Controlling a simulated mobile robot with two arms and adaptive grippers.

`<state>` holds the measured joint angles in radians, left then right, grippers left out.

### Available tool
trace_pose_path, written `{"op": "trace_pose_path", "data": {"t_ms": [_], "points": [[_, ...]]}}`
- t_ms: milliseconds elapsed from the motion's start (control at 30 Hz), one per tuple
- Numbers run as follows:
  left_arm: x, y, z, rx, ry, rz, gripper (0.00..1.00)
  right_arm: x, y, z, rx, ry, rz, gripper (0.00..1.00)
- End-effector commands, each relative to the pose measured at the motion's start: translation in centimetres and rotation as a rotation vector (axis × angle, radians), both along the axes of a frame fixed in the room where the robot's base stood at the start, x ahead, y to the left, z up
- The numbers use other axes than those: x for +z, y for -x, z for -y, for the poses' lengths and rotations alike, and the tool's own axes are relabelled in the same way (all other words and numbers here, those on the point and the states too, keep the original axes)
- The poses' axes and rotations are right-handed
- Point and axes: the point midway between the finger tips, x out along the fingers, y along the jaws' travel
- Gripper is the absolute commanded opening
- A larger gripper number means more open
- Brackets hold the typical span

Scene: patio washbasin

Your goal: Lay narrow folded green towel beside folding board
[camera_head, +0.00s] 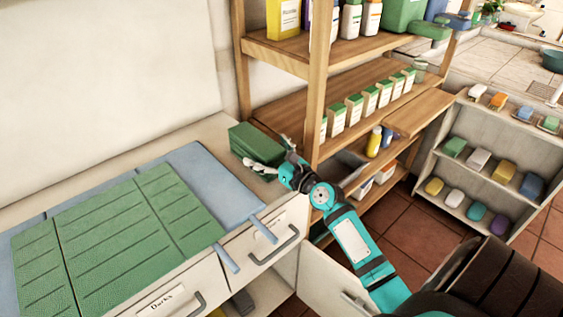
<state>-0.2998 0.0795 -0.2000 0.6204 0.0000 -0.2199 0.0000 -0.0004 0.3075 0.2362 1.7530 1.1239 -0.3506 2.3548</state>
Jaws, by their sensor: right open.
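A narrow folded green towel (252,138) lies on the white counter, right of the blue folding board (208,172) and close to the wooden shelf post. A wide green towel (118,235) with crease lines lies spread over the board. My right gripper (268,158) is at the front right side of the folded towel, with its pale fingers apart. The fingers hide part of the towel's near edge, and I cannot tell whether they touch it. My left gripper is not in view.
A wooden shelf (318,90) with bottles and several green-topped boxes rises just right of the folded towel. Drawer handles (274,247) stick out below the counter's front. A white rack (487,165) with soap-like blocks stands at the right.

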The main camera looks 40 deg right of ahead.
Motion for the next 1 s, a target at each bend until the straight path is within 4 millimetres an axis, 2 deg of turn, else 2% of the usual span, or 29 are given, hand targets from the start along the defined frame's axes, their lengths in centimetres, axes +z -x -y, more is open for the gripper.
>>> {"op": "trace_pose_path", "data": {"t_ms": [300, 500, 700, 1000], "points": [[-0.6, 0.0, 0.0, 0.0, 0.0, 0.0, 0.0, -0.3, 6.8, 0.5, 0.0, 0.001, -0.003, 1.0], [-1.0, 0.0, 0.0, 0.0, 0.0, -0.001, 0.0, -0.2, 9.9, 0.8, 0.0, 0.001, -0.002, 1.0], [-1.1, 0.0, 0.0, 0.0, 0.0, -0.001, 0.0, 0.0, 10.9, 0.9, 0.0, 0.002, 0.001, 1.0], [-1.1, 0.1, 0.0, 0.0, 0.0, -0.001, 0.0, 0.1, 10.9, 0.9, 0.0, 0.001, 0.001, 1.0]]}}
